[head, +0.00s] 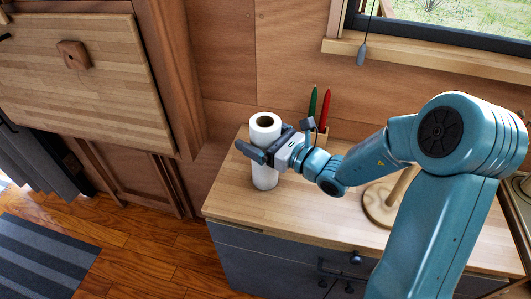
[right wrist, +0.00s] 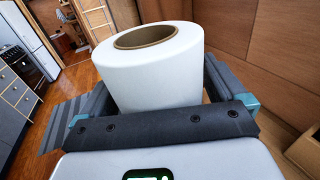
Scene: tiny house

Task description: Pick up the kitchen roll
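The white kitchen roll (head: 265,177) stands upright near the left end of the wooden counter, its brown core hole facing up. My right gripper (head: 264,143) reaches in from the right with its fingers on either side of the roll, partway up it. In the right wrist view the roll (right wrist: 150,72) fills most of the space between the spread fingers, with a small gap showing by the right finger. The roll's lower part is hidden there by the gripper body. My left gripper is not in view.
The wooden counter (head: 235,197) has a holder with a green pen (head: 312,101) and a red pen (head: 325,108) behind the gripper. A round wooden stand (head: 378,207) is to the right, partly hidden by my arm. The window sill (head: 420,60) is above.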

